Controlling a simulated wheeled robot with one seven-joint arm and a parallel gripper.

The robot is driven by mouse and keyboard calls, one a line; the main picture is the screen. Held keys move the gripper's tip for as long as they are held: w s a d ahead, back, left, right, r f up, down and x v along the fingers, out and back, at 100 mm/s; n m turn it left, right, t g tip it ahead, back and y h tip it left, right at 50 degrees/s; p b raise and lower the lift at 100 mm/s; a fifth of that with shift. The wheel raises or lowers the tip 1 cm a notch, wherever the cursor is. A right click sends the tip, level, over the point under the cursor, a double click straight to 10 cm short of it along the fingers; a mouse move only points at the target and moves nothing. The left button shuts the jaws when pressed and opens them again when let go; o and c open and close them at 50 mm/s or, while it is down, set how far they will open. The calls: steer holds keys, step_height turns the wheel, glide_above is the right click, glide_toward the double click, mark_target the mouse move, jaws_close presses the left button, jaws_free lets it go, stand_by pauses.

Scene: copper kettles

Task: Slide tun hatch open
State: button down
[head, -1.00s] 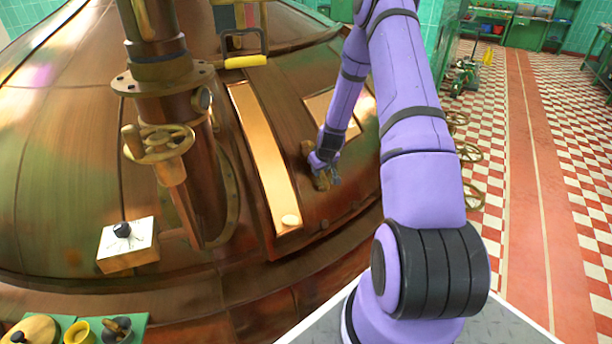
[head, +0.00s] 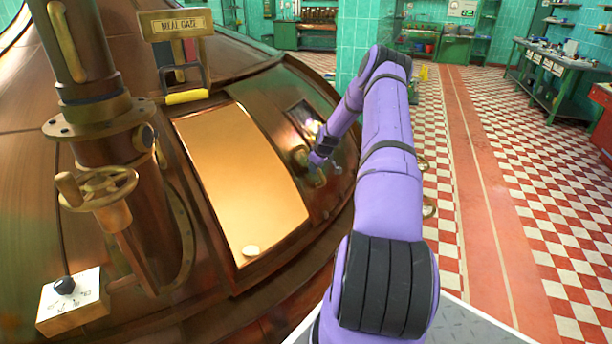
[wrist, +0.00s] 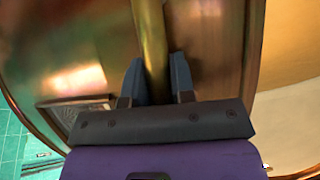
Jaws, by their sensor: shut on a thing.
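The tun hatch (head: 272,122) is a dark copper panel with a small framed window on the sloping tun (head: 120,255). To its left is a wide, bright orange-tan area (head: 235,180), which looks like the uncovered opening. My gripper (head: 318,176) is at the hatch's brass handle, low on the panel; the head view shows the fingers only small. In the wrist view, the fingers of my gripper (wrist: 157,82) stand on both sides of the upright brass handle bar (wrist: 152,40) and are shut on it. The hatch's edge and the tan area beyond show at right there.
A copper pipe with a brass handwheel (head: 98,188) stands left of the opening. A white dial box (head: 72,300) sits lower left. A sign and a yellow-handled bracket (head: 187,97) are above. The checkered floor (head: 540,220) at right is largely clear, with benches farther back.

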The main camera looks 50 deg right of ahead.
steer(key=shift+n, duration=0.3)
steer(key=d, duration=0.2)
steer(key=w+d, duration=0.1)
steer(key=d, duration=0.2)
steer(key=shift+w+d+r, duration=0.15)
steer(key=shift+d, duration=0.4)
steer(key=c, duration=1)
jaws_free()
steer(key=shift+s+d, duration=0.1)
steer(key=shift+s, duration=0.1)
steer(key=shift+o, duration=0.2)
steer(key=shift+s, duration=0.1)
steer(key=shift+s, duration=0.1)
steer(key=v, duration=1)
steer(key=shift+r, duration=0.35)
